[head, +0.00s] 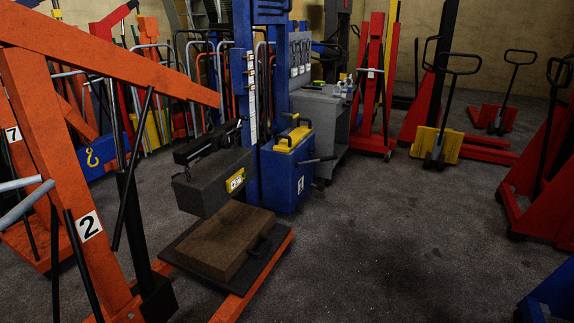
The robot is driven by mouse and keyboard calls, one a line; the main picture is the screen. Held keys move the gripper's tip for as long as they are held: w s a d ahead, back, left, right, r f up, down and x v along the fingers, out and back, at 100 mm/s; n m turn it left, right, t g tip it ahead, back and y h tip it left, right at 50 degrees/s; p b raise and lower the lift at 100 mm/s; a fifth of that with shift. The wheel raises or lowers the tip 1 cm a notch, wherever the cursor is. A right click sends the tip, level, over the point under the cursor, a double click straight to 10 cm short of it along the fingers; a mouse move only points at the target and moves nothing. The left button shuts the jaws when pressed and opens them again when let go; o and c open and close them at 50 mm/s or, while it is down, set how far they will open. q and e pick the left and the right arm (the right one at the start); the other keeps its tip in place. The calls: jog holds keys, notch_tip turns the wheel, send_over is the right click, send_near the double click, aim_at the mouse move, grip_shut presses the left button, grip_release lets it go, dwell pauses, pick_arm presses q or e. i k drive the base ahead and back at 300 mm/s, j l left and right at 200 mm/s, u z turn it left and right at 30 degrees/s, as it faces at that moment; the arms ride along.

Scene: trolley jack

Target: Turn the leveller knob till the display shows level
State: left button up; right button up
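A dark grey block (212,183) hangs beneath the tip of the orange crane boom (120,62), above a wooden board. A black bar-like device (207,142) sits just over the block and looks like the leveller; it is dark and small, and I cannot make out its knob clearly. Neither of my grippers can be made out in the head view.
The brown board (225,241) lies on a dark plate over an orange crane leg (254,280). A blue box (287,174) with a yellow top and a grey cabinet (322,122) stand behind. Red lifters and pallet trucks line the right. Floor at centre right (400,235) is clear.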

aim_at(226, 142)
jog(key=i+l+u, duration=0.55)
jog(key=l+u, duration=0.3)
jog(key=i+l, duration=0.4)
jog(key=i+l+u, duration=0.1)
jog(key=i+l, duration=0.25)
jog(key=l, duration=0.2)
